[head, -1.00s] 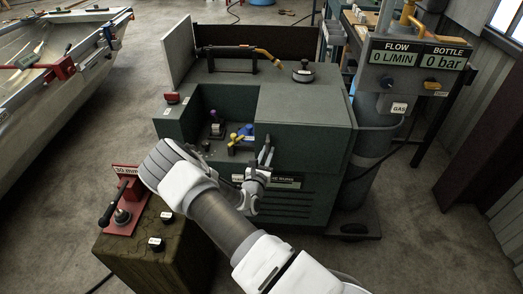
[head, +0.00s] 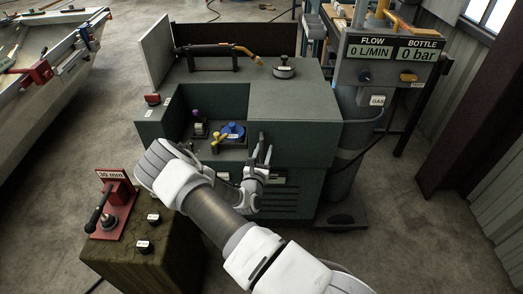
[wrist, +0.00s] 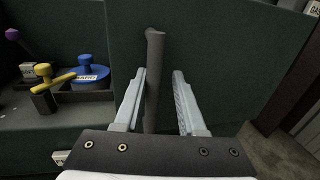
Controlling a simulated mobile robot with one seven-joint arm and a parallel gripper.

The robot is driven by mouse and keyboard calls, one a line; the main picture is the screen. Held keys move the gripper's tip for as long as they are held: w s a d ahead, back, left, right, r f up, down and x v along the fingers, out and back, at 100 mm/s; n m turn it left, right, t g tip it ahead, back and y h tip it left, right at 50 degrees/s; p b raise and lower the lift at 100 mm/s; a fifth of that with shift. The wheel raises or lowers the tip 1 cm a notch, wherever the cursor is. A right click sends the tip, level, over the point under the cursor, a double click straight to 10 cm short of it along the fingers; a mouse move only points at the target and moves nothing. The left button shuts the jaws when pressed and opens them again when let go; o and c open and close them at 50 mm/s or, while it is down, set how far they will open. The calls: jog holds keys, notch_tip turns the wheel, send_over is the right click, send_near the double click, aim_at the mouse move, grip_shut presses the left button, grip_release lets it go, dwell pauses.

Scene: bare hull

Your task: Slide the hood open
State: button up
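The hood (head: 296,138) is the dark green box-like cover on the right part of the green machine, seen in the head view. To its left is an open recess. In the wrist view the hood's face (wrist: 215,45) fills the middle, with a grey upright handle bar (wrist: 154,60) in front of it. My gripper (wrist: 160,80) is open with its two fingers on either side of the bar. The left finger is very near the bar; I cannot tell if it touches. A gap shows on the right. My gripper (head: 262,155) also shows in the head view before the hood's front.
In the recess stand a yellow lever (head: 218,139), a blue round knob (head: 232,130) and a purple-topped knob (head: 196,114). A gas bottle stand (head: 372,60) is at the right. A block (head: 150,250) with a red clamp tool (head: 115,205) stands at lower left.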

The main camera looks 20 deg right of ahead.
jog(key=shift+o, duration=0.7)
jog(key=shift+a, duration=0.15)
jog(key=shift+s+a, duration=0.15)
jog(key=p+v, duration=0.1)
jog(key=v, duration=1.5)
jog(key=shift+s+a, duration=0.15)
jog(key=shift+s, duration=0.25)
jog(key=shift+r, duration=0.1)
jog(key=s+d+r+m+g+h+p, duration=0.1)
jog(key=s+d+r+m+g, duration=0.2)
jog(key=r+m+g, duration=0.3)
jog(key=s+d+r+m+g+h+p, duration=0.15)
jog(key=s+r+m+g, duration=0.25)
jog(key=r+m, duration=0.4)
jog(key=s+d+r+m+g+h+p, duration=0.1)
jog(key=s+d+r+m+g, duration=0.2)
jog(key=r+m+g, duration=0.35)
jog(key=s+a+r+m+t+y+p, duration=0.1)
jog(key=s+a+r+m+t+y, duration=0.2)
jog(key=r, duration=0.7)
jog(key=s+a+r+m+t+y+p, duration=0.2)
jog(key=s+a+r+m+t+y, duration=0.2)
jog(key=s+a+r+y, duration=0.3)
notch_tip(320, 180, up, 4)
jog(key=a+m+y, duration=0.1)
jog(key=y, duration=0.2)
jog(key=shift+m, duration=0.35)
